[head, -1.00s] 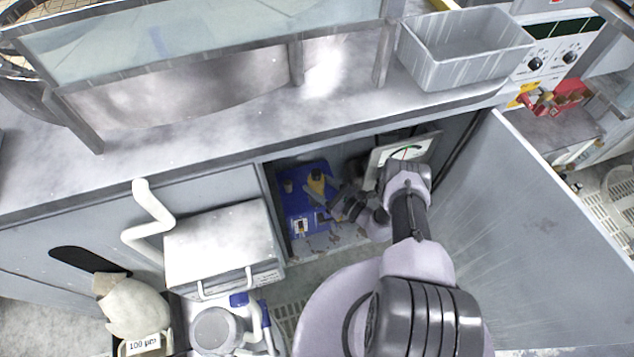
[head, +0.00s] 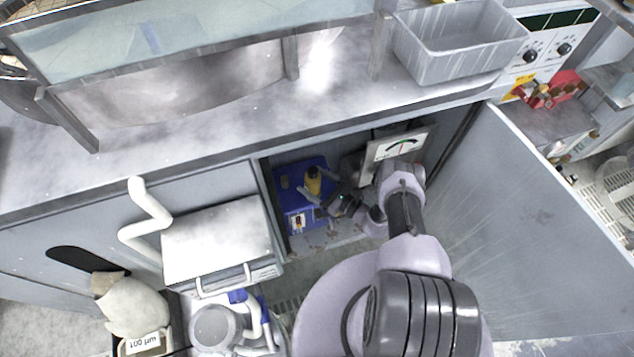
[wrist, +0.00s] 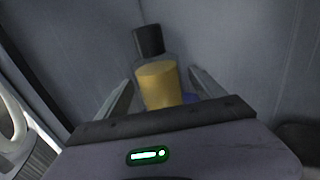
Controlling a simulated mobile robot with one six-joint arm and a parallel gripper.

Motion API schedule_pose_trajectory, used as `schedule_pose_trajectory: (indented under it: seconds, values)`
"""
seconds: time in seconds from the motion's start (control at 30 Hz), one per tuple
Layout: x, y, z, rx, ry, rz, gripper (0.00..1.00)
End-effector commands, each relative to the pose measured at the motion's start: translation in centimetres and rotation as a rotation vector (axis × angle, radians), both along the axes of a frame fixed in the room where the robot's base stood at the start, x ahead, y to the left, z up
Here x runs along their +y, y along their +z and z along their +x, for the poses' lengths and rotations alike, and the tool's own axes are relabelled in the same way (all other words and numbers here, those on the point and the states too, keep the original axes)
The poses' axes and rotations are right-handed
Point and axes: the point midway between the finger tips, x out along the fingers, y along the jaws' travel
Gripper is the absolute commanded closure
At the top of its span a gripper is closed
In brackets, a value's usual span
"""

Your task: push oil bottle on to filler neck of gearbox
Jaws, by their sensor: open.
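The oil bottle (head: 313,183), yellow with a dark end, stands at the blue gearbox (head: 291,212) inside the open cabinet. My gripper (head: 316,185) reaches in from the right, its fingers spread around the bottle. In the wrist view the bottle (wrist: 160,87) shows its black end upward and leans slightly. It lies between the two open fingers of my gripper (wrist: 161,78), with gaps at both sides.
The cabinet door (head: 545,220) stands open at the right. A gauge panel (head: 397,146) is inside near my arm. The worktop (head: 230,135) overhangs the opening. A grey box (head: 218,240) with a white pipe (head: 150,215) stands at left.

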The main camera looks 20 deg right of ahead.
Motion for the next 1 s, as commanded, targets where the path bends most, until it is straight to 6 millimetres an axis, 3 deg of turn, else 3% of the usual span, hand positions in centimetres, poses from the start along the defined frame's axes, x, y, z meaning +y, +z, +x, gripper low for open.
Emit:
schedule_pose_trajectory:
  seconds: [0.17,0.7,1.0]
  values:
    - [-1.4,0.3,-1.7,0.001,-0.005,0.0,0.22]
    - [-8.8,0.1,-12.4,-0.001,-0.005,0.001,0.22]
    - [-10.0,0.1,-14.2,-0.001,-0.001,0.001,0.22]
